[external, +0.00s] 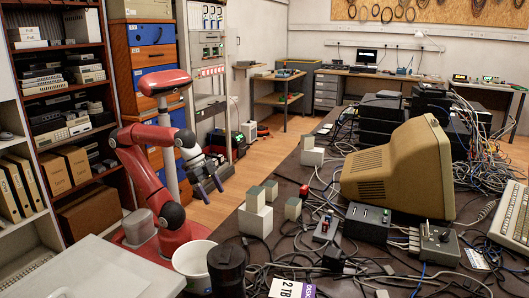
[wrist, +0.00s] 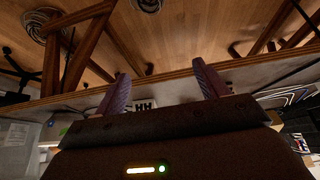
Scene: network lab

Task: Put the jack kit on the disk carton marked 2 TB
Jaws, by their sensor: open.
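The disk carton marked 2 TB (external: 293,289) is at the bottom edge of the external view, on the near end of the dark table; its white label with a purple strip shows, and the rest is cut off. I cannot tell for certain which thing is the jack kit; several small pale boxes with grey-green faces, such as one box (external: 293,208), stand on the table. My gripper (external: 208,190) is open and empty, left of the table and apart from the boxes. In the wrist view its two fingers (wrist: 163,84) are spread with nothing held between them.
A dark cylinder (external: 226,268) and a white bin (external: 194,260) stand near the table's front left. A beige monitor (external: 400,172), a dark switch box (external: 367,220) and tangled cables crowd the table. Drawer cabinets (external: 152,57) stand behind my arm.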

